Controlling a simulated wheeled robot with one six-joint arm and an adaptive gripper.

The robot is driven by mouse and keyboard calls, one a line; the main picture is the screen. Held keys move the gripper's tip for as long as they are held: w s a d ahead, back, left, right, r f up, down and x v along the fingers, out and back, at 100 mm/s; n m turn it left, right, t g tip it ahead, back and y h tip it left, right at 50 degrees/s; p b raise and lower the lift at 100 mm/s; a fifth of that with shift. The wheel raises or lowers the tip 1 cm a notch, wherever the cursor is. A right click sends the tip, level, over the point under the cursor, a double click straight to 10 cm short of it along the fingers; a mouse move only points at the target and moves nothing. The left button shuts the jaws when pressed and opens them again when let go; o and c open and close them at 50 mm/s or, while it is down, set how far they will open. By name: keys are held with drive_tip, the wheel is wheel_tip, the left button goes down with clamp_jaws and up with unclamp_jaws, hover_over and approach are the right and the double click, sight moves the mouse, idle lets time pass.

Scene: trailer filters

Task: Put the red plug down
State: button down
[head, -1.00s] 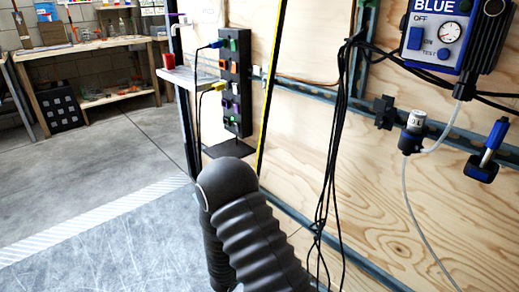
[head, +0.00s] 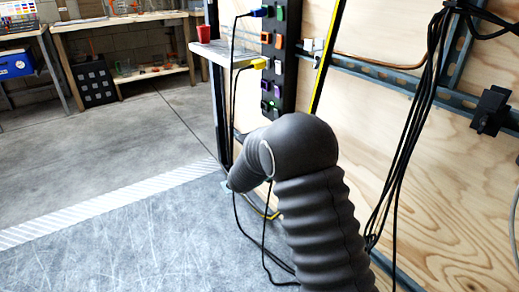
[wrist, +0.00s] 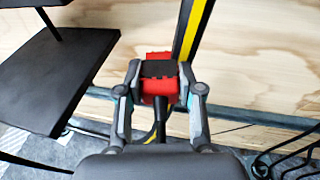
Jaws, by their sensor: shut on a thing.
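The red plug (wrist: 160,91) shows in the wrist view, red with a black middle and a black cable end below it. My gripper (wrist: 160,84) is shut on it, one finger on each side. The plug is in front of the plywood wall, above the floor; I cannot tell how high. In the head view my grey arm hides the gripper and the plug.
A black shelf (wrist: 55,75) is at the left in the wrist view. A black socket strip (head: 279,60) with blue and yellow plugs hangs on the wall. A shelf (head: 228,53) with a red cup (head: 204,33) stands beside it. Black cables hang at right and lie on the floor.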

drive_tip(key=w+a+r+n+t+y+b, duration=0.1)
drive_tip(key=w+a+r, duration=0.1)
drive_tip(key=r, duration=0.4)
drive_tip(key=w+a+r+n+t+y+b, duration=0.1)
drive_tip(key=w+a+r, duration=0.15)
drive_tip(key=r, duration=0.35)
drive_tip(key=w+a+f, duration=0.4)
drive_tip(key=w, duration=0.1)
drive_tip(key=w+a+f, duration=0.2)
drive_tip(key=w, duration=0.1)
drive_tip(key=shift+f+b, duration=0.15)
drive_tip(key=shift+b, duration=0.15)
drive_tip(key=shift+w+a+f, duration=0.3)
drive_tip(key=shift+w+a, duration=0.1)
drive_tip(key=shift+w, duration=0.05)
drive_tip(key=shift+f, duration=0.15)
drive_tip(key=shift+f+b, duration=0.45)
drive_tip(key=shift+f, duration=1.4)
drive_tip(key=shift+f, duration=0.4)
drive_tip(key=shift+f, duration=0.1)
